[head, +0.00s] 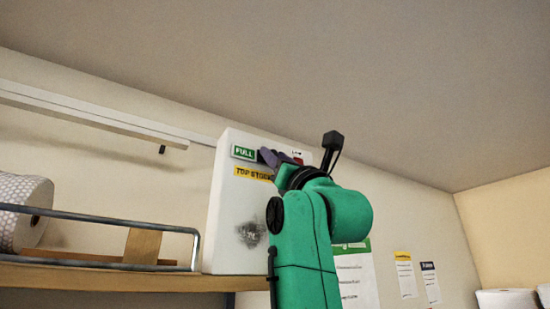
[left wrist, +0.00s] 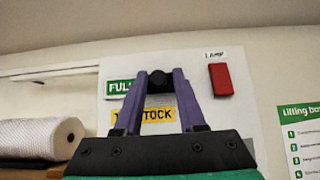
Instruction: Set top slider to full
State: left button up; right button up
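A white box (head: 226,215) on the wall carries a green FULL label (head: 244,153) and a yellow TOP STOCK label (head: 252,174). In the left wrist view a round black knob (left wrist: 159,81) sits just right of the FULL label (left wrist: 118,87) and above the yellow label (left wrist: 158,114). My left gripper (head: 268,157) is at the upper front of the box. Its purple fingers, also in the left wrist view (left wrist: 160,80), close on the knob from both sides. The gripper hides the knob in the head view, and the slider's track cannot be made out. My right gripper is not in view.
A red block (left wrist: 221,79) under a small white label sits right of the fingers. A shelf (head: 100,278) with a metal rail and a white roll (head: 22,212) is at left. Posters (head: 404,275) hang on the wall at right.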

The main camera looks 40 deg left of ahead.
pick_arm(q)
jog(key=shift+o, duration=0.4)
jog(key=shift+w+d, duration=0.15)
jog(key=shift+w, duration=0.05)
jog(key=b+v, duration=0.8)
jog(key=v, duration=0.6)
jog(key=shift+d+f+b, duration=0.2)
jog(key=shift+f+b, duration=0.05)
jog(key=shift+b, duration=0.15)
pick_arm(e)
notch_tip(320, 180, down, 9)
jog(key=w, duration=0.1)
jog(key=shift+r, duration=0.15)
